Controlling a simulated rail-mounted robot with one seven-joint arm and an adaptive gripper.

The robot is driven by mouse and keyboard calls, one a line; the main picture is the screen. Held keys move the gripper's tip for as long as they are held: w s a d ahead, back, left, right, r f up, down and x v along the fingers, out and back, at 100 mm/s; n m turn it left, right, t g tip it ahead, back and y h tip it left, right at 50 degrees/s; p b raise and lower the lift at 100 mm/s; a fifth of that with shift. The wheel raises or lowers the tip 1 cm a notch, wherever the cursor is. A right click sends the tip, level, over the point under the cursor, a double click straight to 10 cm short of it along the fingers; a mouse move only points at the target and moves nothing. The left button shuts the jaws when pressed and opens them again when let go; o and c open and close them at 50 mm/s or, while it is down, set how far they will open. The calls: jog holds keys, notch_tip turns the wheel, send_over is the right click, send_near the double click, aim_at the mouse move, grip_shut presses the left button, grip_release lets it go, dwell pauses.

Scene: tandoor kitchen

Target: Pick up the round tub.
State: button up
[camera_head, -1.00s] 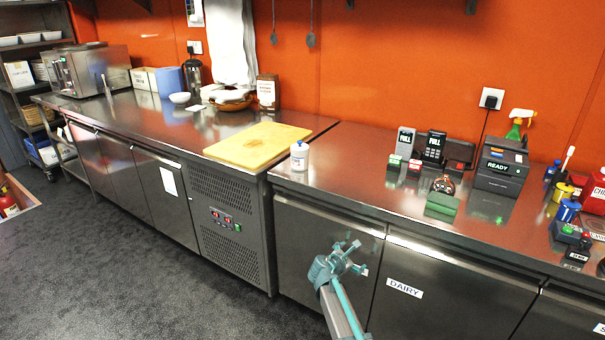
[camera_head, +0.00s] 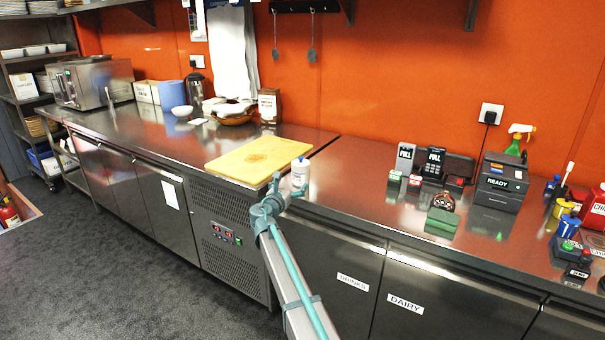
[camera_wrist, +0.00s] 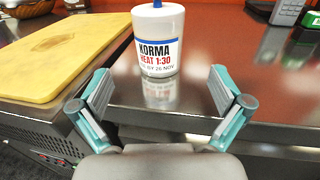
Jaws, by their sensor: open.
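In the wrist view the tub (camera_wrist: 157,50) shows a label reading KORMA HEAT 1:30. My gripper (camera_wrist: 160,100) is open and empty, with its two teal-edged fingers apart to the left and right, short of the tub. In the head view my gripper (camera_head: 272,199) is at the counter's front edge, just left of and in front of the tub.
A wooden cutting board (camera_head: 258,160) lies left of the tub; its edge also shows in the wrist view (camera_wrist: 60,50). Menu-type devices (camera_head: 404,157) and a green block with a brown object (camera_head: 442,218) stand to the right. The counter (camera_head: 345,185) right of the tub is clear.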

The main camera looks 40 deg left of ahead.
aim_at(297, 177)
jog(key=x, duration=0.5)
jog(key=shift+a, duration=0.1)
jog(key=shift+p+x, duration=0.5)
jog(key=shift+x, duration=2.1)
jog(key=shift+r, duration=0.1)
jog(key=c, duration=1.3)
jog(key=shift+c, duration=0.9)
jog(key=shift+r, duration=0.15)
